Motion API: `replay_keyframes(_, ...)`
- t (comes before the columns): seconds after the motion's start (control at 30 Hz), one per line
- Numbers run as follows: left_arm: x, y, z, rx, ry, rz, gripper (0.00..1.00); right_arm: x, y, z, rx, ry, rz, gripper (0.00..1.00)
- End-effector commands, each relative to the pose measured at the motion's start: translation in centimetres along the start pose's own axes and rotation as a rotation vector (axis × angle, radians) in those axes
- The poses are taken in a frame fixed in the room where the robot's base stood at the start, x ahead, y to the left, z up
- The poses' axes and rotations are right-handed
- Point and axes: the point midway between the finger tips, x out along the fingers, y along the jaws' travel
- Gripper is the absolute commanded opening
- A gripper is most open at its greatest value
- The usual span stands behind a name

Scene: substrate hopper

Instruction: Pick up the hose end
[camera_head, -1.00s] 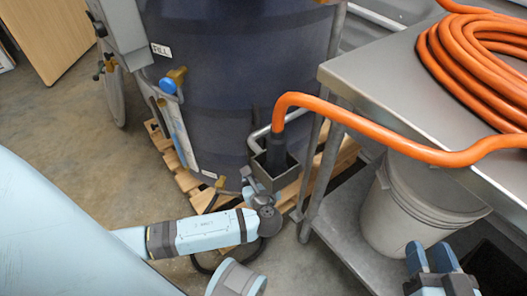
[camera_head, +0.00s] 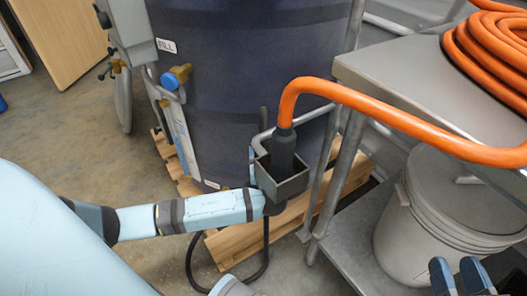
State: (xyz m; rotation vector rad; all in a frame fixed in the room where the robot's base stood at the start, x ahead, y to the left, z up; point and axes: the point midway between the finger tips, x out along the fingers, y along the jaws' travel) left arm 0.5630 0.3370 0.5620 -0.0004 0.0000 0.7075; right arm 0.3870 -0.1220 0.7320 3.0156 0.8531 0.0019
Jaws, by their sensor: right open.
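The hose end (camera_head: 282,150) is a dark nozzle on the orange hose (camera_head: 330,90). It stands roughly upright in a small open grey square holder (camera_head: 292,186) beside the dark drum. My right gripper (camera_head: 462,276) shows at the bottom right edge, with blue fingertips spread open. It is empty and well apart from the hose end, to its lower right. My left arm reaches in from the left to just below the holder, but I see no left gripper fingers.
A large dark drum (camera_head: 235,70) stands on a wooden pallet (camera_head: 232,245). A steel cart (camera_head: 400,75) carries the coiled orange hose (camera_head: 490,45). A lidded white bucket (camera_head: 405,235) sits on its lower shelf (camera_head: 345,245). A black cable loop lies below the holder.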

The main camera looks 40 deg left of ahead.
Motion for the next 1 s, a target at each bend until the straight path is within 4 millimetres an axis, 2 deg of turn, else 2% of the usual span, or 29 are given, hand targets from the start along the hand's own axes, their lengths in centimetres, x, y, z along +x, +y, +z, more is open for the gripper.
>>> replay_keyframes(0.03, 0.9, 0.0, -0.4, -0.001, -0.005, 0.000, 0.68, 0.2, 0.2, 0.6, -0.029, 0.019, 0.001, 0.43)
replay_keyframes(0.23, 3.6, 0.0, 0.0, 0.000, -0.003, 0.000, 0.68, 0.6, 1.2, -0.3, -0.154, 0.090, 0.008, 0.43)
replay_keyframes(0.53, 4.2, 0.0, 0.3, 0.000, 0.000, 0.000, 0.68, 0.6, 1.3, -0.6, -0.174, 0.100, 0.009, 0.43)
replay_keyframes(0.57, 4.2, 0.0, 0.3, 0.000, 0.000, 0.000, 0.66, 0.6, 1.3, -0.6, -0.174, 0.100, 0.009, 0.43)
replay_keyframes(0.8, 4.1, 0.0, 0.3, 0.000, 0.000, 0.000, 0.11, 0.6, 1.3, -0.5, -0.173, 0.098, 0.008, 0.43)
replay_keyframes(0.83, 4.1, 0.0, 0.3, 0.000, 0.000, 0.000, 0.08, 0.6, 1.3, -0.5, -0.173, 0.098, 0.008, 0.43)
replay_keyframes(1.0, 4.1, 0.0, 0.3, 0.000, -0.001, 0.000, 0.08, 0.6, 1.3, -0.5, -0.172, 0.097, 0.008, 0.43)
